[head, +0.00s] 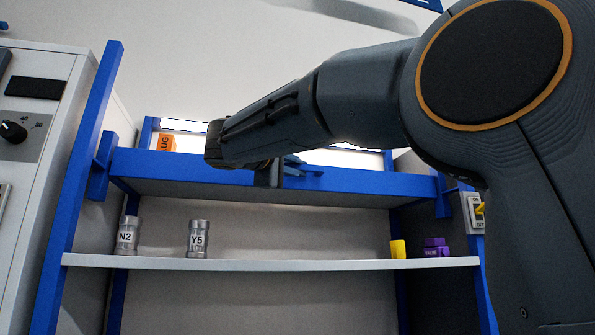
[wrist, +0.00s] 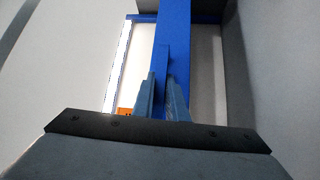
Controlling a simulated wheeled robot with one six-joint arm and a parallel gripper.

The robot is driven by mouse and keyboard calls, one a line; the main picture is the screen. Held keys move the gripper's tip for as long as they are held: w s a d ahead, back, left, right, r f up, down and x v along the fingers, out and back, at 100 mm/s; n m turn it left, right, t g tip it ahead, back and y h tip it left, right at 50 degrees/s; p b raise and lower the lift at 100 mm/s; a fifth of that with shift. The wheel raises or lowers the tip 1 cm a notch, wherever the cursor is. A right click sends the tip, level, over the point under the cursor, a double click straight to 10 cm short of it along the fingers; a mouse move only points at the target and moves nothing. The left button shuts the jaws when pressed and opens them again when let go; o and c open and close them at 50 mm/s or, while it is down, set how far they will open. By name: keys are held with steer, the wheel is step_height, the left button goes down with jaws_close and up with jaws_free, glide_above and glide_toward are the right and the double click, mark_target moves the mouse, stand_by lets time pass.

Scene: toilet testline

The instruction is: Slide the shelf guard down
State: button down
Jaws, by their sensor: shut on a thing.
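The shelf guard (head: 360,182) is a blue bar across the upper part of the shelf unit in the head view, above the white shelf board. In the wrist view the guard (wrist: 178,35) runs up the picture, with a raised blue handle (wrist: 162,65) on it. My gripper (head: 268,175) is at the middle of the guard. In the wrist view my gripper (wrist: 163,100) has one finger on each side of the handle and is shut on it. The fingers and my arm hide part of the handle and guard.
Grey containers N2 (head: 128,235) and Y5 (head: 198,240) stand on the white shelf (head: 300,264) below the guard. A yellow item (head: 398,249) and a purple valve piece (head: 436,247) are at its right. Blue posts (head: 85,180) flank the unit. An orange item (head: 166,143) shows behind the guard.

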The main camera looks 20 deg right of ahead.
steer(key=shift+f+b, duration=2)
steer(key=shift+b, duration=0.25)
steer(key=c, duration=2)
jaws_free()
steer(key=shift+c, duration=0.2)
steer(key=shift+a, duration=0.1)
steer(key=b, duration=0.3)
glide_toward(308, 184)
steer(key=v, duration=0.3)
steer(key=shift+s+a, duration=0.1)
steer(key=shift+a, duration=0.1)
